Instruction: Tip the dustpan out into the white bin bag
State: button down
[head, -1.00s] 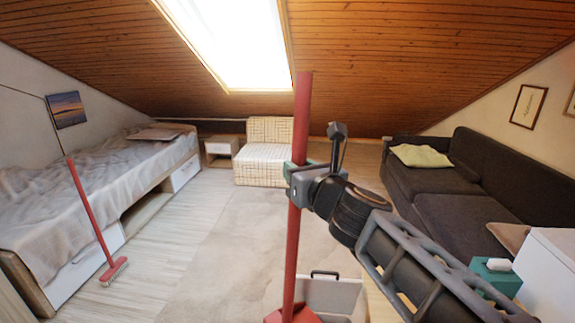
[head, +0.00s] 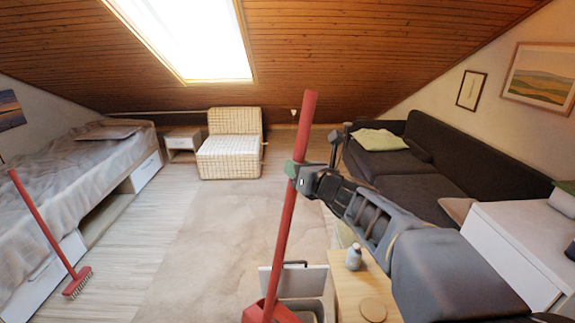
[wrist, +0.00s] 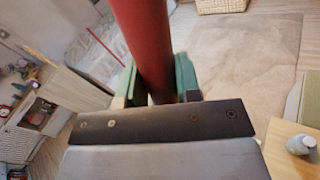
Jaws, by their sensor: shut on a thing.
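The red long-handled dustpan (head: 283,215) is in my gripper (head: 296,171). The green-padded jaws are shut around its handle. The handle leans, top to the right. Its red pan (head: 270,313) is at the bottom edge of the head view, partly cut off, so its contents cannot be seen. In the wrist view the handle (wrist: 146,40) passes between the green fingers (wrist: 155,85). A pale bin (head: 314,280) with a dark handle stands just right of and behind the pan. The dustpan handle crosses in front of it. I cannot make out a white bag clearly.
A small wooden table (head: 362,290) with a bottle (head: 353,257) stands right of the bin. A white cabinet (head: 520,245) and dark sofa (head: 410,180) are at right. A red broom (head: 45,230) leans on the bed (head: 70,185). The rug (head: 225,230) is clear.

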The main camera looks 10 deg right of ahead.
jog(key=w+d+f+m+p, duration=0.2)
jog(key=w+d+p, duration=0.4)
jog(key=d, duration=0.5)
jog(key=w+d+f+m+g+p, duration=0.1)
jog(key=w+d+f+p, duration=0.3)
jog(key=d, duration=0.7)
jog(key=w+m+p, duration=0.1)
jog(key=w+p, duration=0.1)
jog(key=w, duration=0.2)
jog(key=shift+f, duration=0.2)
jog(key=shift+w+m, duration=0.1)
jog(key=shift+m, duration=0.2)
dwell(1.4)
